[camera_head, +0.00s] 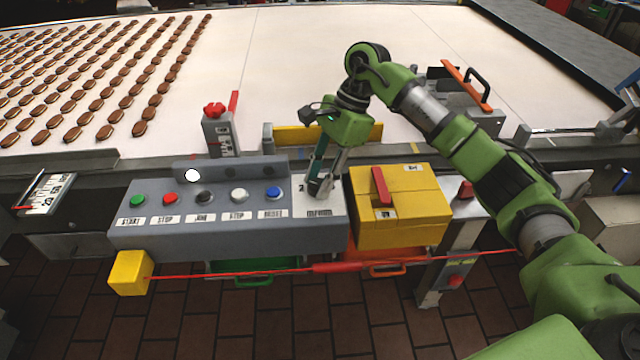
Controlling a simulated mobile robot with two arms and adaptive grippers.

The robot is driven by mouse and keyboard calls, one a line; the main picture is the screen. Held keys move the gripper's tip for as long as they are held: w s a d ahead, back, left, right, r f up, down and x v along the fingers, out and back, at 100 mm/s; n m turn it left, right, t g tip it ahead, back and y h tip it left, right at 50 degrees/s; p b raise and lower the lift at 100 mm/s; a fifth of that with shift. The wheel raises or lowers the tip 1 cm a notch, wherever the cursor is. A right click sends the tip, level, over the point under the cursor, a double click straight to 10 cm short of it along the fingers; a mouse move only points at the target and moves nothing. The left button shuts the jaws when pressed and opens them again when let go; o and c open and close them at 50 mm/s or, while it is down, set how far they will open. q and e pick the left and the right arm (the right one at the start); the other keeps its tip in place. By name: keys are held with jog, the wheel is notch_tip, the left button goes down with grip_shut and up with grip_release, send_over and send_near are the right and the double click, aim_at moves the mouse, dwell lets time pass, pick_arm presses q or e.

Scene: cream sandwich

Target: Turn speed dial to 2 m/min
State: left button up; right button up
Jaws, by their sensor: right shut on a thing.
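The speed dial (316,189) is a dark knob on a white plate (333,208) at the right end of the grey control panel (180,236). A "2" mark shows on the plate just left of the dial. My right gripper (320,186) points down from above and is shut on the dial, with its fingers around it. The fingers hide much of the dial, so I cannot tell which mark it points to. My left gripper is not in view.
Green, red, black, white and blue buttons (274,193) line the panel left of the dial. A yellow box with a red handle (412,222) stands close on the right. A red cord (220,273) runs along the front. Biscuits (110,85) lie on the white conveyor (290,70) behind.

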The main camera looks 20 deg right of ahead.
dwell(0.3)
jog(key=o, duration=1.1)
jog(key=shift+r, duration=0.1)
jog(key=v, duration=1.2)
jog(key=shift+w+a, duration=0.1)
